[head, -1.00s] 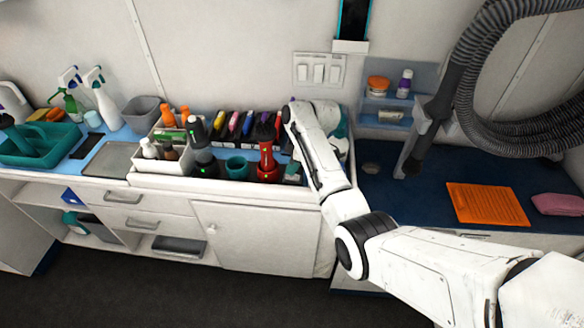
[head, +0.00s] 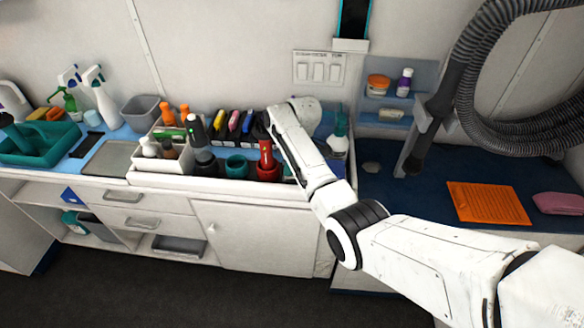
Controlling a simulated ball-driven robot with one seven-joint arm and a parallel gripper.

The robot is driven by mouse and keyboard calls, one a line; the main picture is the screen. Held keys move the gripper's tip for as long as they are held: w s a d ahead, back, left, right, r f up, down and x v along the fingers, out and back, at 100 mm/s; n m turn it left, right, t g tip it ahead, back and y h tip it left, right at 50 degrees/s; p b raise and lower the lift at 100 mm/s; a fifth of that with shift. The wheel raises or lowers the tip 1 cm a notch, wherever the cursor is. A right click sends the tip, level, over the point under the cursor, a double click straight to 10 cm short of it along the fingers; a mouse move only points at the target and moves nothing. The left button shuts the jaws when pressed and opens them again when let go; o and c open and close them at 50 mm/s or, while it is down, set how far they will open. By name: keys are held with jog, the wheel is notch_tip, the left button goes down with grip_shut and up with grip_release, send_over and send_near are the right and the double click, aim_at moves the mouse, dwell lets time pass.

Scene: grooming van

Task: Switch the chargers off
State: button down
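A white switch panel (head: 319,69) with three rocker switches is on the back wall above the counter. It has small lettering that I cannot read surely, and the switch positions are too small to tell. A red clipper (head: 266,156) stands upright in a red charger base on the counter. My arm's wrist is over the counter, right of the red clipper and below the switch panel. My gripper's fingers are hidden behind the wrist.
A row of coloured-label items (head: 233,122) stands behind the chargers. A teal spray bottle (head: 340,130) is right of my wrist. A wall shelf (head: 370,115) and a thick grey hose (head: 490,120) are at the right. The wall around the switch panel is clear.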

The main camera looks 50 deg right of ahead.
jog(key=shift+s+a+f, duration=0.1)
jog(key=shift+s+f, duration=0.4)
jog(key=shift+f, duration=0.1)
jog(key=shift+s+d+p, duration=0.3)
jog(key=shift+s+p, duration=0.15)
jog(key=shift+p, duration=0.1)
jog(key=shift+s+d, duration=0.1)
jog(key=shift+d, duration=0.1)
jog(key=shift+r, duration=0.1)
jog(key=r+p, duration=0.3)
jog(key=r, duration=0.1)
jog(key=shift+d+r+p, duration=0.2)
jog(key=shift+p, duration=0.2)
notch_tip(320, 180, up, 10)
jog(key=s+d+b, duration=0.1)
jog(key=s+d, duration=0.1)
jog(key=shift+s+f, duration=0.15)
jog(key=shift+s, duration=0.05)
